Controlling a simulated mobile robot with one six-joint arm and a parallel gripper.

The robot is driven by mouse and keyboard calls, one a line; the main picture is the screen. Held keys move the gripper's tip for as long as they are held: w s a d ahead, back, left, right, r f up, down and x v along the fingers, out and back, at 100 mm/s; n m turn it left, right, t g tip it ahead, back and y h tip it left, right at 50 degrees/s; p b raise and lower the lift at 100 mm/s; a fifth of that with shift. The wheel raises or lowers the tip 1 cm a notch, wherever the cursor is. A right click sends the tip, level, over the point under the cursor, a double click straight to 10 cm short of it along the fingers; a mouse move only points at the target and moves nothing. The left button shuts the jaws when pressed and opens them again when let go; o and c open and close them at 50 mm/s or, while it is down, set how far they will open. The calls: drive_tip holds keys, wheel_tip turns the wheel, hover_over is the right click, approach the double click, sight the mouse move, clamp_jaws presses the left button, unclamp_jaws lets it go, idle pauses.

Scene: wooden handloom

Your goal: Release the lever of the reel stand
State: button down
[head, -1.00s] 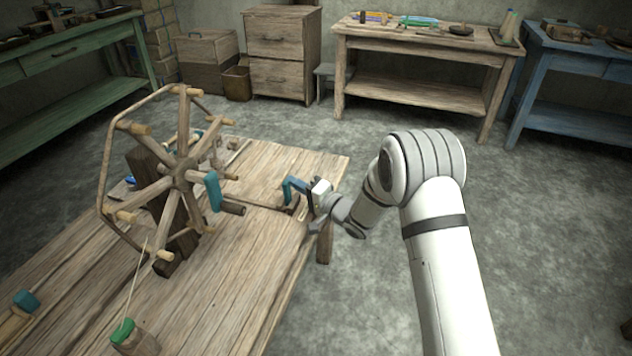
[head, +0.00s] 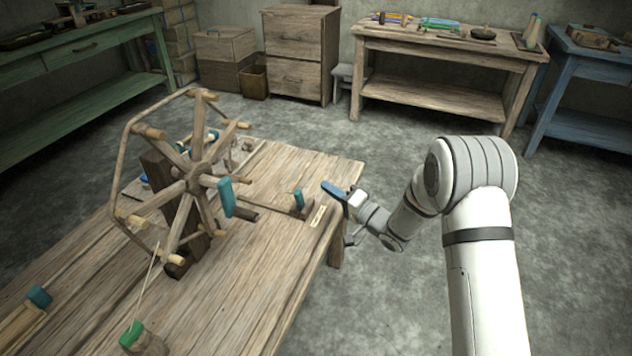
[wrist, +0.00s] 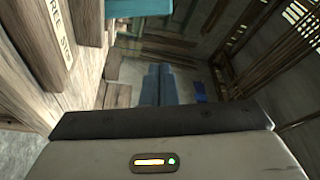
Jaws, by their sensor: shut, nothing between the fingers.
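The reel stand (head: 170,220) stands on the wooden bench, its spoked wooden reel (head: 196,178) carrying a teal handle (head: 226,197). A small lever with a teal grip (head: 299,200) stands roughly upright near the bench's right edge, beside a pale label plate (head: 318,216). The plate also shows in the wrist view (wrist: 52,42), its lettering partly readable. My gripper (head: 332,188) is shut and empty, just right of the lever and apart from it. Its blue-grey fingers show together in the wrist view (wrist: 158,80). A teal piece (wrist: 140,7) shows at that view's top edge.
A green-topped wooden piece (head: 138,336) with a thread and another teal-ended piece (head: 38,297) sit on the near left of the bench (head: 255,290). A worktable (head: 445,45) stands at the back.

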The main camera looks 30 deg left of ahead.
drive_tip(key=v, duration=0.4)
drive_tip(key=shift+d+f, duration=0.1)
drive_tip(key=shift+d, duration=0.3)
drive_tip(key=w+d+r+t+h+p, duration=0.3)
drive_tip(key=d+r, duration=0.1)
drive_tip(key=r, duration=0.2)
drive_tip(key=w+d+r+t+h+p, duration=0.2)
drive_tip(key=w+d+r+h+p, duration=0.15)
drive_tip(key=r, duration=0.25)
drive_tip(key=s+d+r+m+t+h+p, duration=0.1)
drive_tip(key=s+d+r+h+p, duration=0.1)
drive_tip(key=d+r+h+p, duration=0.9)
drive_tip(key=s+d+r+g+h+p, duration=0.1)
drive_tip(key=s+d+r+g, duration=0.1)
drive_tip(key=s+d+r, duration=0.45)
drive_tip(key=s+d+r+g+h+p, duration=0.1)
drive_tip(key=s+d+r+g, duration=0.15)
drive_tip(key=s+d, duration=0.7)
drive_tip(key=s+d+r+g+p, duration=0.1)
drive_tip(key=s+r+p, duration=0.1)
drive_tip(key=s, duration=0.5)
drive_tip(key=s+d+r+g+p, duration=0.2)
drive_tip(key=s, duration=0.5)
drive_tip(key=shift+r+y, duration=0.35)
